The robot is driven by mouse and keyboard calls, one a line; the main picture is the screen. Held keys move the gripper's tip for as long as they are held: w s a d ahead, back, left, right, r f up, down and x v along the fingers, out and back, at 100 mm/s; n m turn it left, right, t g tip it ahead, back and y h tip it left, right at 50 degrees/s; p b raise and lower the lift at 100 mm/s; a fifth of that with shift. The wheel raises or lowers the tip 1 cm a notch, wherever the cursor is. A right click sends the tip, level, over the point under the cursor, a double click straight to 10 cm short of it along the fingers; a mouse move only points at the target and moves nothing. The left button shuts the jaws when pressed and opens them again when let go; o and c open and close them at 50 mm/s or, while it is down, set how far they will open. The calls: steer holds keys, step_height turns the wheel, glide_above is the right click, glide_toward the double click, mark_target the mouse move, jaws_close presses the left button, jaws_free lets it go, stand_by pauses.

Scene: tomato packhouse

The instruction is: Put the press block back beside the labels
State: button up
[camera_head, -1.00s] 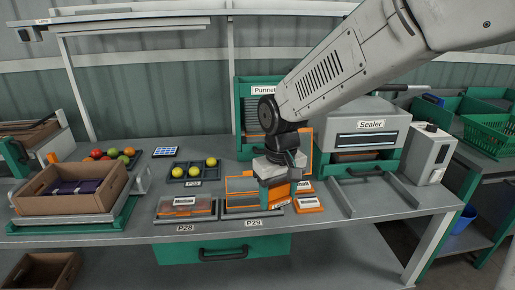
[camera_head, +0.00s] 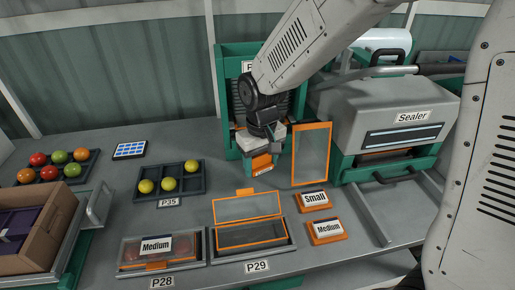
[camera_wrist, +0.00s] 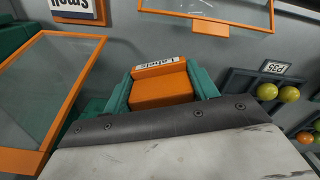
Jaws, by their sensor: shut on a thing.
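My gripper (camera_head: 262,152) hangs over the back of the bench, left of the upright orange-framed clear lid. It is shut on the press block, which appears to be the orange block (camera_wrist: 165,92) between green parts in the wrist view. My gripper's pale body hides much of what lies beneath it. The white Labels sign (camera_wrist: 160,67) is at the far edge of that block in the wrist view, on an orange strip. In the head view, orange (camera_head: 262,162) shows just below my gripper. I cannot tell whether the block touches the bench.
Small (camera_head: 313,199) and Medium (camera_head: 327,230) label holders lie to the front right. The P29 punnet (camera_head: 250,235) has its lid raised; the closed P28 punnet (camera_head: 160,248) is beside it. The upright lid (camera_head: 311,153) and sealer (camera_head: 400,125) stand right. The P35 tray (camera_head: 170,193) is left.

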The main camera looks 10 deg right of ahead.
steer(key=shift+w+f, duration=0.2)
steer(key=shift+f, duration=4)
steer(key=shift+f, duration=0.4)
steer(key=o, duration=0.9)
steer(key=c, duration=0.3)
steer(key=shift+r, duration=3.5)
